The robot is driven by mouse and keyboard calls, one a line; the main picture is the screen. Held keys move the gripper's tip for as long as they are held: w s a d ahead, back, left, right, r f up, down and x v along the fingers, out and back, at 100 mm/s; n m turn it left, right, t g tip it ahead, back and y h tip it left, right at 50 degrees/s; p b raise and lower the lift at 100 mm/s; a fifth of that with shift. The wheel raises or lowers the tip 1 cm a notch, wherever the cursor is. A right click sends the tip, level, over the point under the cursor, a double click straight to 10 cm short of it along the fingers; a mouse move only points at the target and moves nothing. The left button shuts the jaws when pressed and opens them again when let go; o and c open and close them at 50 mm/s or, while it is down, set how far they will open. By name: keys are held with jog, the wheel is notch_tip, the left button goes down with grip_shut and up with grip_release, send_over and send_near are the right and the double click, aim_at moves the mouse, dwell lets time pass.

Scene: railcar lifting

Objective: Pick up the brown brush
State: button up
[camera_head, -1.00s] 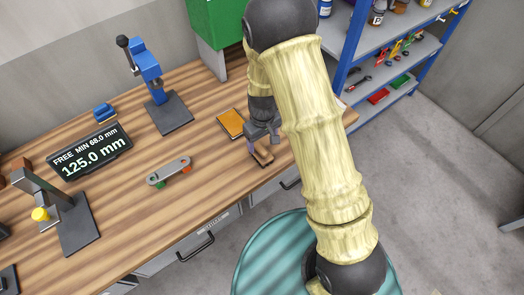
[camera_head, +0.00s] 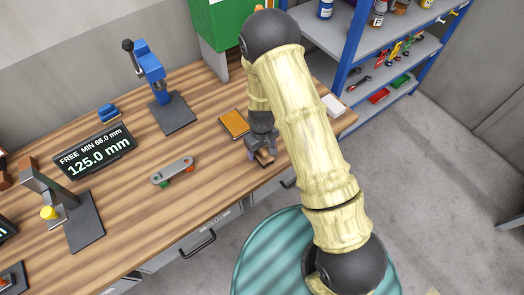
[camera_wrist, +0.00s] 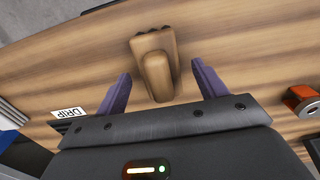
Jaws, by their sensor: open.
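The brown brush (camera_wrist: 156,66) lies on the wooden workbench, near its front edge. In the wrist view it sits between and slightly beyond the two purple fingers of my gripper (camera_wrist: 160,88), its narrower end toward the palm. My gripper is open, with a finger on each side of the brush and a gap on both sides. In the head view my gripper (camera_head: 263,157) is over the brush (camera_head: 265,157), which is partly hidden by it. I cannot tell whether the fingers touch the bench.
An orange-covered notebook (camera_head: 234,123) lies just left of my gripper. A blue press (camera_head: 152,75), a display (camera_head: 95,150) and a green cabinet (camera_head: 222,20) are on the bench. A blue shelf (camera_head: 357,50) stands right.

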jog(key=shift+f, duration=0.85)
jog(key=shift+c, duration=0.2)
jog(key=c, duration=1.1)
